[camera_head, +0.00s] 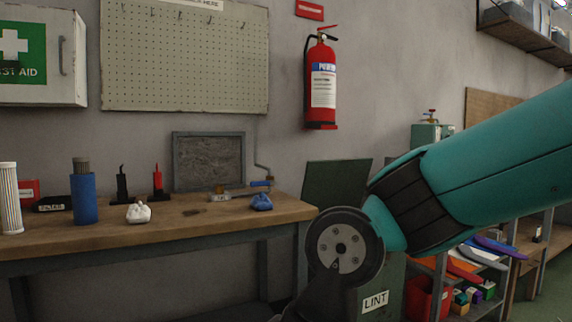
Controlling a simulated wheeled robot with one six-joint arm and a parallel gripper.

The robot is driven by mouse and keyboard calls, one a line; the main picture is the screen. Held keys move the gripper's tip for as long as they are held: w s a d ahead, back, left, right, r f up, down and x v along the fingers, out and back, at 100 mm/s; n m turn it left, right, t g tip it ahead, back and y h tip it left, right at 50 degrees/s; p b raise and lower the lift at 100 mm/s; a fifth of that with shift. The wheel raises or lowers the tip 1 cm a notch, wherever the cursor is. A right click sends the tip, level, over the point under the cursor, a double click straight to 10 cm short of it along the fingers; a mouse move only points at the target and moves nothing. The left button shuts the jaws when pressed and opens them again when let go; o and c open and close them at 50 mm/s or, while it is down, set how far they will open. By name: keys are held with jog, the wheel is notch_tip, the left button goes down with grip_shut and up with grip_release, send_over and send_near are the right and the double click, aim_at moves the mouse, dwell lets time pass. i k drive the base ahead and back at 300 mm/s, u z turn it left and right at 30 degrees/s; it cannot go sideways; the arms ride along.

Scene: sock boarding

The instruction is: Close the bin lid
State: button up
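A dark green bin (392,290) with a "LINT" label stands right of the workbench, partly hidden behind my arm. Its dark green lid (332,188) appears raised, standing up near the wall and tilted back. My teal arm reaches in from the right, and its black wrist joint covers the space in front of the bin and the lid's lower right part. The black part below the wrist runs out of the bottom of the picture. My gripper's fingers do not show, so I see no contact with the lid. The bin's opening is hidden.
A wooden workbench (180,224) on the left holds a blue cylinder (83,197), a white cloth bundle (138,212) and a blue bundle (262,201). A fire extinguisher (322,85) hangs above the lid. Shelves with a red bin (420,298) stand at right.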

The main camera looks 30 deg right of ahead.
aim_at(327, 184)
jog(key=u, duration=0.15)
jog(key=i, duration=0.7)
jog(key=z, duration=0.65)
jog(key=i, duration=0.6)
jog(key=z, duration=0.65)
